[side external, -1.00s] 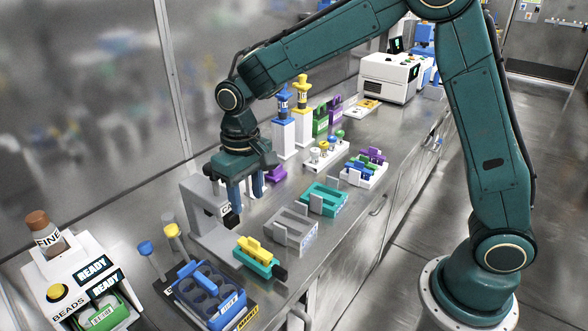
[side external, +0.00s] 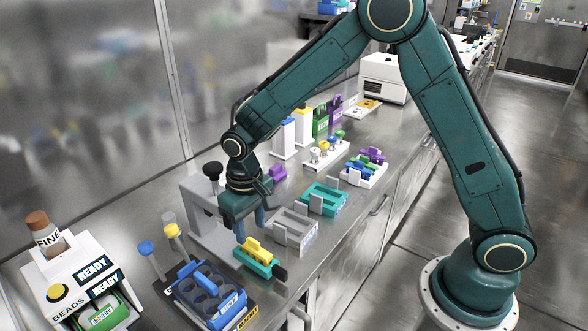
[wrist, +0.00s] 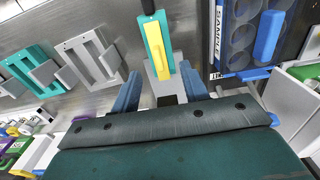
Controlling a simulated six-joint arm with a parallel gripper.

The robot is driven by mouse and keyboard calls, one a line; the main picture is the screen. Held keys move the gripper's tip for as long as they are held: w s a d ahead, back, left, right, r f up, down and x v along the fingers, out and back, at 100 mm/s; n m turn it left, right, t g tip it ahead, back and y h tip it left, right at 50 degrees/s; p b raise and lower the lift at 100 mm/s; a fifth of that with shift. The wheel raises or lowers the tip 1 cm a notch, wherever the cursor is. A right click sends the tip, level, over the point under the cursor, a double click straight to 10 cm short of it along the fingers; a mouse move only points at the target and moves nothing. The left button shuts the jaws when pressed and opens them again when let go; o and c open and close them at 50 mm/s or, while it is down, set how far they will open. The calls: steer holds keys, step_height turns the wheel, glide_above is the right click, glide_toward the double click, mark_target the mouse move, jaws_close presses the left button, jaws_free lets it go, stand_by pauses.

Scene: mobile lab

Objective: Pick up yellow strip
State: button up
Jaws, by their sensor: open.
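The yellow strip (side external: 256,251) lies on top of a teal holder (side external: 253,265) near the front of the bench. In the wrist view the yellow strip (wrist: 159,50) runs upright in the picture along the teal holder (wrist: 171,50), between and beyond my fingers. My gripper (side external: 251,228) points down just above and behind the strip, with its fingers spread. In the wrist view my gripper (wrist: 160,92) shows two blue fingers, one on each side, with nothing between them. I cannot tell from the side view whether a finger touches the strip.
A blue tube rack (side external: 207,293) stands at the left of the strip. Grey holder (side external: 290,233) and teal holder (side external: 324,198) stand to the right. A grey device (side external: 198,215) is behind my gripper. Tubes with blue and yellow caps (side external: 173,232) stand nearby.

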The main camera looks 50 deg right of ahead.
mark_target(254, 240)
steer(key=shift+f, duration=0.2)
steer(key=shift+s+f, duration=0.2)
steer(key=shift+f, duration=2.35)
jaws_close()
